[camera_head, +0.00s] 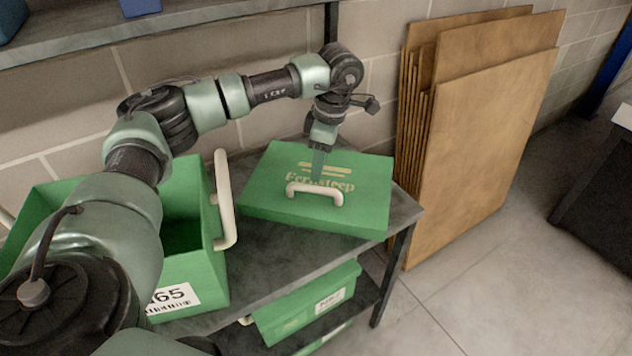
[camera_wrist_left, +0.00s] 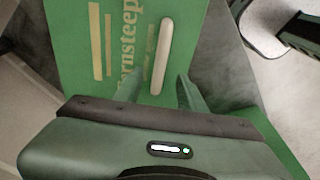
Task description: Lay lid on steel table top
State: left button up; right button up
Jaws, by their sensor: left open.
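The green lid (camera_head: 268,192) with pale lettering lies flat on the steel table top (camera_head: 275,262), to the right of the open green crate (camera_head: 190,285). Its cream handle (camera_head: 316,192) faces up. My left gripper (camera_head: 318,178) points down just above the lid, beside the handle. In the left wrist view the gripper (camera_wrist_left: 158,90) has its fingers spread, with the lid's handle (camera_wrist_left: 162,55) between and beyond them. The gripper is open and holds nothing. The lid (camera_wrist_left: 75,45) also shows there with its lettering. My right gripper is out of view.
The crate's cream handle (camera_head: 224,200) stands close to the lid's left side. Another green box (camera_head: 310,300) sits on the shelf below. Cardboard sheets (camera_head: 480,130) lean on the wall to the right. A shelf (camera_head: 180,22) runs above.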

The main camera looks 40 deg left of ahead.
pick_arm(q)
jog(key=r, duration=0.3)
jog(key=shift+w+d+r, duration=0.1)
jog(key=shift+d+r, duration=0.1)
jog(key=shift+d, duration=0.05)
jog(key=shift+f, duration=0.1)
